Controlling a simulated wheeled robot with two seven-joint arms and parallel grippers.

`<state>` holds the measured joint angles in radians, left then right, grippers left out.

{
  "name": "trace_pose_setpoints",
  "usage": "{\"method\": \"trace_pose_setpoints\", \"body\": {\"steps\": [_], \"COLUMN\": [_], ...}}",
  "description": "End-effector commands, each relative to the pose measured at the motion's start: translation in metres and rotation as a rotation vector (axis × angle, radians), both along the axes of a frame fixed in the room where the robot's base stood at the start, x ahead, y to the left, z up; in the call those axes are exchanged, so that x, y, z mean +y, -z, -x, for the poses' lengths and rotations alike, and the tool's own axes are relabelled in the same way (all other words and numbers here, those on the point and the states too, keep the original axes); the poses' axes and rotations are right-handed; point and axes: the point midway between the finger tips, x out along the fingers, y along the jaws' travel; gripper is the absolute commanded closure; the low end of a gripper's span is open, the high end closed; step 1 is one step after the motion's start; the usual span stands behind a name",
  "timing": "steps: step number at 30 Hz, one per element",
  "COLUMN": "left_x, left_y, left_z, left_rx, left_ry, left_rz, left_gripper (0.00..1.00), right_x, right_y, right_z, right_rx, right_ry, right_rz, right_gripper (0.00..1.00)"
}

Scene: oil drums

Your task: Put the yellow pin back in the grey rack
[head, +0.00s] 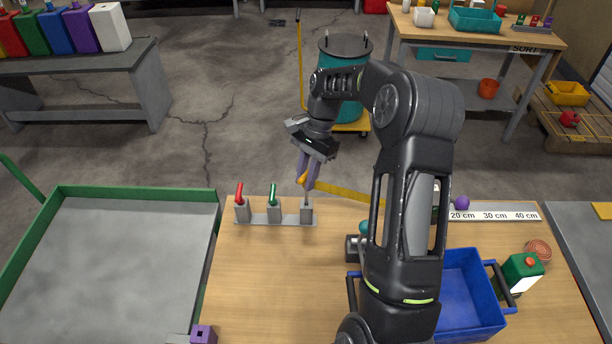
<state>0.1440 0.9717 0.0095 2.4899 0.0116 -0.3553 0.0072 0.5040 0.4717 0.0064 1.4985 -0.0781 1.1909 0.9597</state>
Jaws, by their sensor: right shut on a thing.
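The grey rack (262,220) stands near the far edge of the wooden table.
A green-rimmed grey tray (135,193) lies at the left. A blue crate (470,290), a green can (522,272) and a ruler strip (495,212) are at the right. My right arm hides part of the table. The table in front of the rack is clear.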

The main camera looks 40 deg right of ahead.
Motion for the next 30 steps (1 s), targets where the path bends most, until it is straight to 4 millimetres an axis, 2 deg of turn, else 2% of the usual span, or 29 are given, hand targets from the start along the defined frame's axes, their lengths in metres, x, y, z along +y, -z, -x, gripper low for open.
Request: {"method": "trace_pose_setpoints", "body": {"steps": [30], "left_x": [0.0], "left_y": [0.0056], "left_z": [0.0], "left_rx": [0.0], "left_ry": [0.0], "left_rz": [0.0], "left_gripper": [1.0], "right_x": [0.0002], "right_y": [0.0105], "right_z": [0.0001], "right_rx": [0.001], "right_ry": [0.0], "right_rz": [0.0], "right_gripper": [1.0]}}
